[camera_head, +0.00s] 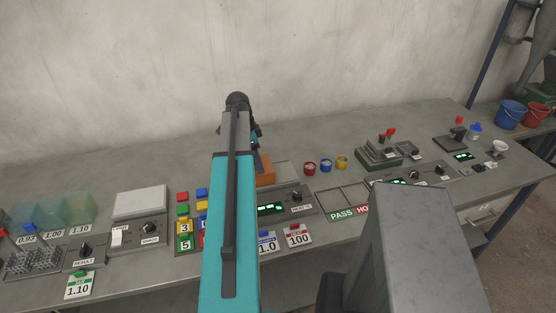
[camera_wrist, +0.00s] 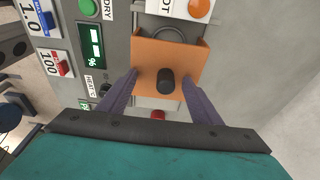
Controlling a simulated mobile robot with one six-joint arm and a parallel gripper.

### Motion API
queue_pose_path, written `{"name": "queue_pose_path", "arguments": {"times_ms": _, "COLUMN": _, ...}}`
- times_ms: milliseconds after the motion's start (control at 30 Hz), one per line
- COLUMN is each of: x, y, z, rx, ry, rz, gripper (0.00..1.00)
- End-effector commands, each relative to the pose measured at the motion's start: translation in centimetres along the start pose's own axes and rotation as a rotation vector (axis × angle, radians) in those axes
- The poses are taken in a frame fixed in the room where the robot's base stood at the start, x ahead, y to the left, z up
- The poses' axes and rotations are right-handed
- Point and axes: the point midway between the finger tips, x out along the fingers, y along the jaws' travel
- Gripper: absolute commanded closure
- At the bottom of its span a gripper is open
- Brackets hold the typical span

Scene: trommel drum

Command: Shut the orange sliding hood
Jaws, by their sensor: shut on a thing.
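The orange sliding hood (camera_head: 265,175) shows in the head view just right of my arm, on a grey bench unit; my arm hides part of it. In the wrist view the orange hood (camera_wrist: 187,57) has a black knob (camera_wrist: 166,82) on its face, and a round dark-rimmed recess (camera_wrist: 170,32) shows beside it, partly uncovered. My gripper (camera_wrist: 161,77) has one purple-grey finger on each side of the knob and is shut on the hood; the exact contact is hard to see. In the head view only a bit of a finger shows.
The grey unit carries a green-lit display (camera_wrist: 92,45) and a small dial. Red, blue and yellow cups (camera_head: 326,165) stand to the right, near a PASS tray (camera_head: 342,198). Coloured blocks (camera_head: 183,210) sit left of my arm. The wall is behind the bench.

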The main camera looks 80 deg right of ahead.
Motion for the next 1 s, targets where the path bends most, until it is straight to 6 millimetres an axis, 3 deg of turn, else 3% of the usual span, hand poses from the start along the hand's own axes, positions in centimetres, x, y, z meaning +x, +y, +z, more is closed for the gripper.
{"name": "queue_pose_path", "arguments": {"times_ms": 33, "x": 1.1, "y": -0.4, "z": 0.8, "rx": -0.005, "ry": -0.011, "rz": -0.008, "gripper": 0.55}}
{"name": "queue_pose_path", "arguments": {"times_ms": 1000, "x": 0.6, "y": -0.4, "z": 3.2, "rx": -0.004, "ry": -0.011, "rz": -0.008, "gripper": 0.55}}
